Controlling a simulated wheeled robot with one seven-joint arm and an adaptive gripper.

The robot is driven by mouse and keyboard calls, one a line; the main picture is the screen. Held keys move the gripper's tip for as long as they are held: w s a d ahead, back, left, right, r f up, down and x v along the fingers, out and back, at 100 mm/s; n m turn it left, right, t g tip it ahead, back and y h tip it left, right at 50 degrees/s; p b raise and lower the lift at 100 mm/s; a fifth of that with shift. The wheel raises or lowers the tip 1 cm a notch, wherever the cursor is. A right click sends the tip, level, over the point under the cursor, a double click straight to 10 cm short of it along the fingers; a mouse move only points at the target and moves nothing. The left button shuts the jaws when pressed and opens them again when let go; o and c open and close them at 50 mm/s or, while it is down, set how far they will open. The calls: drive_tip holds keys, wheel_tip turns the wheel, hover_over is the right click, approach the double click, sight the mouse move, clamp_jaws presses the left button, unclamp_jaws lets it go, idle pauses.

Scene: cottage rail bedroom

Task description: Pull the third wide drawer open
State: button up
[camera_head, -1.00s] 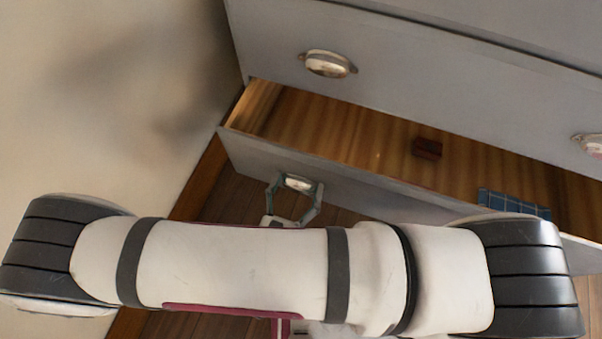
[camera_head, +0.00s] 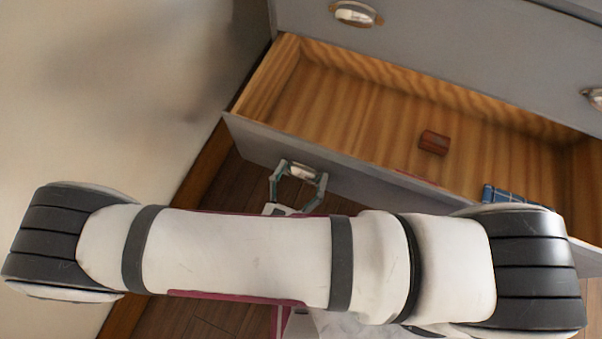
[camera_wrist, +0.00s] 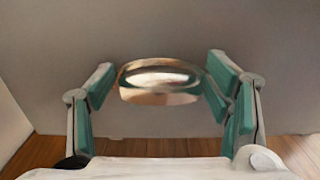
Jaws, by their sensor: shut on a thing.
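The wide grey drawer (camera_head: 345,175) is pulled well out of the dresser, and its wooden inside shows in the head view. Its left cup handle (camera_head: 302,171) is on the front panel; in the wrist view the metal handle (camera_wrist: 160,80) lies between the fingers. My gripper (camera_head: 299,178) is shut on this handle, a fingertip at each side, as it also shows in the wrist view (camera_wrist: 160,84). My arm hides the lower right part of the drawer front.
A red-brown block (camera_head: 433,142) and a blue checked item (camera_head: 508,196) lie inside the drawer. A grey drawer front (camera_head: 450,60) above is closed, with its own cup handle (camera_head: 356,14). A beige wall (camera_head: 110,90) stands at left, above wooden floor (camera_head: 225,190).

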drive_tip(key=o, duration=1.5)
drive_tip(key=shift+c, duration=0.2)
